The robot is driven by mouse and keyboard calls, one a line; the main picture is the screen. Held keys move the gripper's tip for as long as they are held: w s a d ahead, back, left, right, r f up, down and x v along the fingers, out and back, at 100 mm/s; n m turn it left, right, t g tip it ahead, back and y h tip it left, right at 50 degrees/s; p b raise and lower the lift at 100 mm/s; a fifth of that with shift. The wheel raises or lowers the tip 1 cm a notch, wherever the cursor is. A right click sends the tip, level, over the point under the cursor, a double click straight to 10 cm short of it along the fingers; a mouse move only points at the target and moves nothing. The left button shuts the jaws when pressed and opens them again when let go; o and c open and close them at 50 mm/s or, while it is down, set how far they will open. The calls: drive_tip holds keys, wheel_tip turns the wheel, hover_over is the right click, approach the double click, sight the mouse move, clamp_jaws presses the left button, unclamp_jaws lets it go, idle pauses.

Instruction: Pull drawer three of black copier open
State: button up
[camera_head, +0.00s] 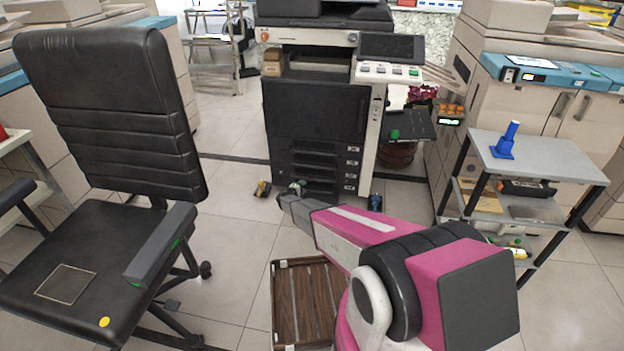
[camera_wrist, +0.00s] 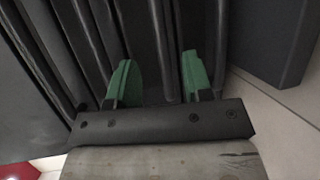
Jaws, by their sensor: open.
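The black copier (camera_head: 315,105) stands upright in the middle of the head view, with a stack of drawers low on its front. Drawer three (camera_head: 325,171), counted from the top, looks closed, flush with the others. My gripper (camera_head: 297,187) is low in front of the drawers, near their left part. In the wrist view my gripper (camera_wrist: 159,82) is open, its two green fingers apart, pointing at the dark drawer fronts (camera_wrist: 150,40). A dark bar or edge runs between the fingers. I cannot tell which drawer it belongs to or whether the fingers touch it.
A black office chair (camera_head: 110,115) stands on the left. A wooden crate (camera_head: 277,305) is on the floor beside my arm. A grey cart (camera_head: 545,160) with a blue object (camera_head: 506,141) stands on the right. Tiled floor (camera_head: 225,235) is open between chair and copier.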

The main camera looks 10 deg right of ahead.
sight(312, 180)
drive_tip(key=x, duration=1)
drive_tip(key=shift+w+d, duration=0.25)
drive_tip(key=shift+w, duration=0.05)
clamp_jaws()
